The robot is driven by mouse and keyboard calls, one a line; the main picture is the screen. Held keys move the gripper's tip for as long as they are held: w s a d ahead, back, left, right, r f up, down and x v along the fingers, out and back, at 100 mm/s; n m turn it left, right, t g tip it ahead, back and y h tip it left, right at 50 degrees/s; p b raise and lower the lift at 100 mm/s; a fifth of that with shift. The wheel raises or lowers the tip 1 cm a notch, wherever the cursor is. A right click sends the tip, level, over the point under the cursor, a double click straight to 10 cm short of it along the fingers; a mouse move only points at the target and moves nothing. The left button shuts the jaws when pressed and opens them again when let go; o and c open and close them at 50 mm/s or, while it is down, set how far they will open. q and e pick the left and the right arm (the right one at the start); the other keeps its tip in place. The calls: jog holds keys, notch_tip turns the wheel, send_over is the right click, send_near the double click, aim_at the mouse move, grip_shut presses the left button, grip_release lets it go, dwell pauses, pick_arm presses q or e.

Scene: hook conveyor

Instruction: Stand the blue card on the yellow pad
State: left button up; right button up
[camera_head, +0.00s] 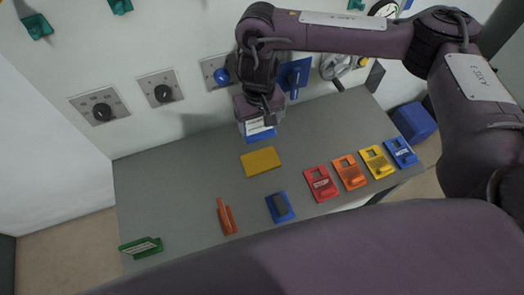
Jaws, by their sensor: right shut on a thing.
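The blue card (263,136) has a white label and hangs upright below my right gripper (259,117). My right gripper is shut on the card's upper part and hides some of it. The flat yellow pad (261,161) lies on the grey table (185,180), a little nearer than the card in the picture. A gap of grey shows between card and pad. How high the card is above the table I cannot tell. My left gripper is not in view.
Red (321,183), orange (349,172), yellow (377,161) and blue (401,152) tags lie to the right. A blue piece with a dark top (280,207), an orange-red piece (227,217) and a green card stand (141,247) lie nearer. Wall switches (161,92) line the back.

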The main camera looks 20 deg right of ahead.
notch_tip(320, 180, down, 12)
jog(key=b, duration=0.3)
jog(key=shift+d+r, duration=0.1)
notch_tip(320, 180, down, 4)
jog(key=shift+r+b, duration=0.1)
jog(key=shift+b, duration=0.95)
jog(key=shift+w+r, duration=0.1)
jog(key=o, duration=1)
